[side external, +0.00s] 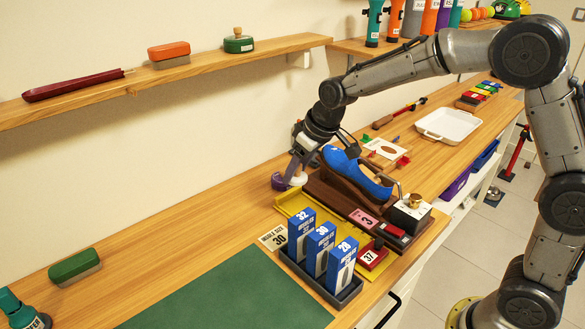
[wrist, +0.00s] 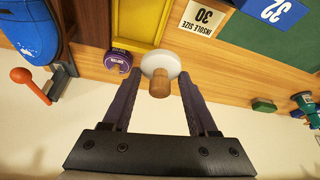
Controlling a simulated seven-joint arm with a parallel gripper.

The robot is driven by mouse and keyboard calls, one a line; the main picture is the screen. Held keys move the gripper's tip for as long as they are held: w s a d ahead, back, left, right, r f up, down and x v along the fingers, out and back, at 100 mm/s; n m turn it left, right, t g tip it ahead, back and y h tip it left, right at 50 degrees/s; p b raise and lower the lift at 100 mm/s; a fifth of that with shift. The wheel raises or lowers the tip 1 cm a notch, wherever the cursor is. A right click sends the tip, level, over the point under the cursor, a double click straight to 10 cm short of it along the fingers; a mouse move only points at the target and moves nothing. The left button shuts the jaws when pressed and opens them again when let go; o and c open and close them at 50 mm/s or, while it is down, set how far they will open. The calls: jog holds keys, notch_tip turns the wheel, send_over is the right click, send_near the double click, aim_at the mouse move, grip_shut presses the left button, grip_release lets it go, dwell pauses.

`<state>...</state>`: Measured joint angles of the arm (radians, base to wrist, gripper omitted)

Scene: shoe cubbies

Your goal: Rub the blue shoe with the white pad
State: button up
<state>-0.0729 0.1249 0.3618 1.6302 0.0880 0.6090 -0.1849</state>
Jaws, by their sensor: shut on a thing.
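The blue shoe (side external: 355,172) rests tilted on a dark brown stand (side external: 345,200) to the right of my gripper in the side view. Part of it shows at the upper left of the wrist view (wrist: 28,32). My gripper (side external: 297,168) is shut on the white pad (wrist: 160,64), a round white disc with a wooden handle (wrist: 160,86) between the fingers. The pad also shows low under the gripper in the side view (side external: 298,179), apart from the shoe. I cannot tell whether it touches the bench.
A purple-lidded tin (wrist: 117,62) stands close beside the pad. An orange-knobbed lever (wrist: 22,76) is near the shoe. The green mat (side external: 225,295) is clear.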

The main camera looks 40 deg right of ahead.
jog(key=o, duration=0.8)
jog(key=c, duration=0.7)
jog(key=shift+o, duration=0.2)
